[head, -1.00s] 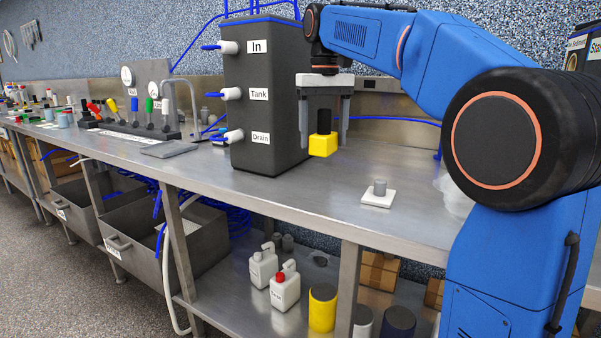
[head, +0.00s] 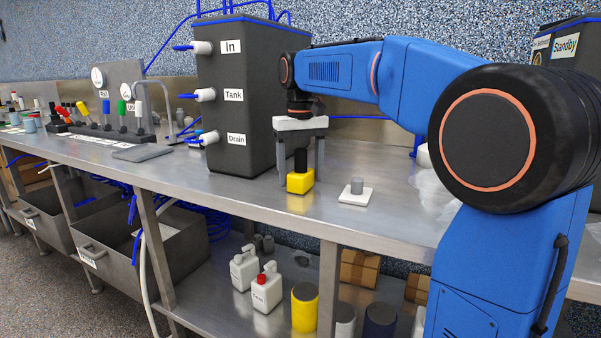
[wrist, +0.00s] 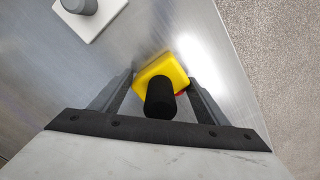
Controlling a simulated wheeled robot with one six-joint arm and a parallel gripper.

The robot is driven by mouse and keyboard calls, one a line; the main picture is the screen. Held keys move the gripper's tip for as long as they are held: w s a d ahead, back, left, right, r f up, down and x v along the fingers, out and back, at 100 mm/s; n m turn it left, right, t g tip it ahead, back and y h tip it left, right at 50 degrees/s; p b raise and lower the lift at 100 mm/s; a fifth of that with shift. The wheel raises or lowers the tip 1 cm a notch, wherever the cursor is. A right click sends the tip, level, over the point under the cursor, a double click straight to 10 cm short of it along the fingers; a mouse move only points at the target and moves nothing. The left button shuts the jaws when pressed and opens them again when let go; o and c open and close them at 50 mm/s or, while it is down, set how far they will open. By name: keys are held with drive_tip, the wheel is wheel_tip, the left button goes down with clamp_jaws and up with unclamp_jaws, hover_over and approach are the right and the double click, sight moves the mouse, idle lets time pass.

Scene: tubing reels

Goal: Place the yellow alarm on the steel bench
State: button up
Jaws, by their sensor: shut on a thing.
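The yellow alarm (head: 300,182) has a yellow block-shaped base and a black knob on top. My gripper (head: 301,172) points down and is shut on it, with one finger on each side. In the wrist view the alarm (wrist: 160,72) shows between the two fingertips (wrist: 160,88), with a bit of red at its edge. The alarm is at or just above the steel bench (head: 400,213), near its front edge; I cannot tell whether it touches.
A white plate with a grey knob (head: 356,190) lies on the bench right of the alarm. A dark tank (head: 240,100) with labelled ports stands behind to the left. Bottles and cans (head: 266,290) stand on the lower shelf.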

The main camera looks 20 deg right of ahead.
drive_tip(key=shift+f, duration=0.1)
drive_tip(key=o, duration=1.2)
